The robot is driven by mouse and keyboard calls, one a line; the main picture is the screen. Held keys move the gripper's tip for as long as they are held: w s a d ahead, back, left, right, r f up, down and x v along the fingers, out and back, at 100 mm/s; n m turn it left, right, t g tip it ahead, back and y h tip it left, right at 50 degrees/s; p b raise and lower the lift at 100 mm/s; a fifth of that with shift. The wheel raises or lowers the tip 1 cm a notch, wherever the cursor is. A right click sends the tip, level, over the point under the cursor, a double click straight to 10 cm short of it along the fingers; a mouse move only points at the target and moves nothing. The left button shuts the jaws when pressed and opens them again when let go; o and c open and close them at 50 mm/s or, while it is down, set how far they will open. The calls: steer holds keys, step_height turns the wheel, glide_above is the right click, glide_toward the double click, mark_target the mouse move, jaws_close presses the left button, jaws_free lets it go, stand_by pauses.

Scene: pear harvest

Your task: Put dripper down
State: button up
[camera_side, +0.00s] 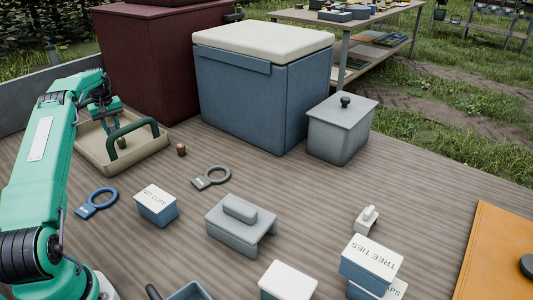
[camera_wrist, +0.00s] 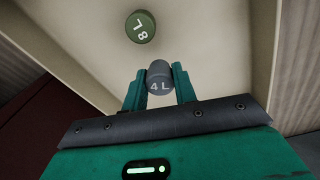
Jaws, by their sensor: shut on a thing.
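My gripper (camera_wrist: 160,82) is shut on a grey dripper (camera_wrist: 159,78) marked "4 L", held between both fingers in the wrist view. A green round dripper (camera_wrist: 140,27) marked "8 L" lies on the floor of the beige tray (camera_wrist: 217,40), just beyond the held one. In the side view my gripper (camera_side: 106,117) is over the back of the tray (camera_side: 142,158), behind its green handle (camera_side: 133,128). I cannot tell whether the grey dripper touches the tray floor. A small brown cylinder (camera_side: 181,150) stands on the table right of the tray.
A dark red box (camera_side: 165,60) and a blue cooler (camera_side: 250,105) stand behind and to the right of the tray. Blue (camera_side: 97,203) and grey (camera_side: 212,178) ring tools and a "GFT CLIPS"-like box (camera_side: 156,207) lie in front.

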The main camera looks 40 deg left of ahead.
mark_target(112, 127)
steer(key=shift+f, duration=1.6)
steer(key=shift+f, duration=0.15)
steer(key=o, duration=0.9)
steer(key=shift+o, duration=0.2)
steer(key=r, duration=0.8)
steer(key=d+r, duration=0.1)
steer(key=r, duration=0.3)
steer(key=shift+s+r, duration=0.1)
steer(key=shift+r, duration=0.05)
